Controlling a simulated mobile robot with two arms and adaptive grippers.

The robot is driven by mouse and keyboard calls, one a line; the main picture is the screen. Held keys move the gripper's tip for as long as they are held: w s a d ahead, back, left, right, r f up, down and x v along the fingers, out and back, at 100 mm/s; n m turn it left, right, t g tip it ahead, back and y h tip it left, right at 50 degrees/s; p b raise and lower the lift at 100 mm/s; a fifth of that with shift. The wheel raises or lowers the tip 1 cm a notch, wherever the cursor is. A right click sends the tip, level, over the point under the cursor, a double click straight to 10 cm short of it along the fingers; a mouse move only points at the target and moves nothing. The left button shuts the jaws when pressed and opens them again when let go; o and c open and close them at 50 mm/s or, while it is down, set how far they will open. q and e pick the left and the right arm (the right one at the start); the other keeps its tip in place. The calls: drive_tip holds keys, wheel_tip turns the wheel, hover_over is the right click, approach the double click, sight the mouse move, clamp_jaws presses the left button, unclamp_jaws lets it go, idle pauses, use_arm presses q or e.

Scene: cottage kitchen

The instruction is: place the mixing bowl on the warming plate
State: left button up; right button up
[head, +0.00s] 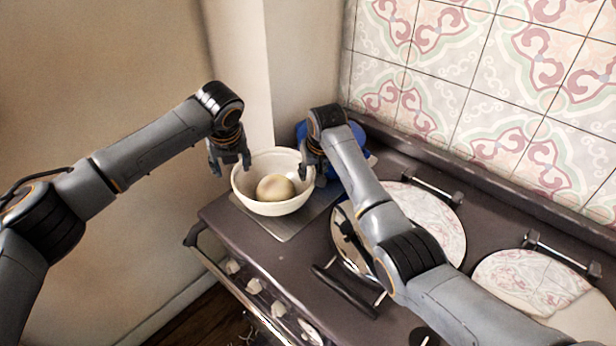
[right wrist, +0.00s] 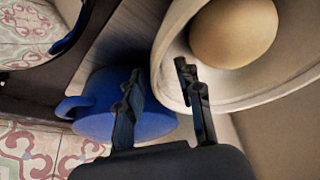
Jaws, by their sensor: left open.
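The cream mixing bowl (head: 270,208) holds a round ball of dough (head: 275,188) and is upright at the left end of the stove. A flat grey plate (head: 288,226), apparently the warming plate, shows under and in front of it; I cannot tell if they touch. My left gripper (head: 229,162) is open and empty by the bowl's left rim. My right gripper (head: 311,168) is at the right rim. In the right wrist view its fingers (right wrist: 162,88) are apart, one over the bowl (right wrist: 172,55) rim and one outside it, over a blue pot.
The blue pot (right wrist: 100,112) with a handle stands close behind the bowl. Hinged round hob lids with patterned reflections (head: 428,215) are to the right, partly behind my right arm. A tiled wall (head: 470,90) bounds the back, a plain wall the left.

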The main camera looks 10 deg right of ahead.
drive_tip(key=v, duration=1.2)
idle(0.3)
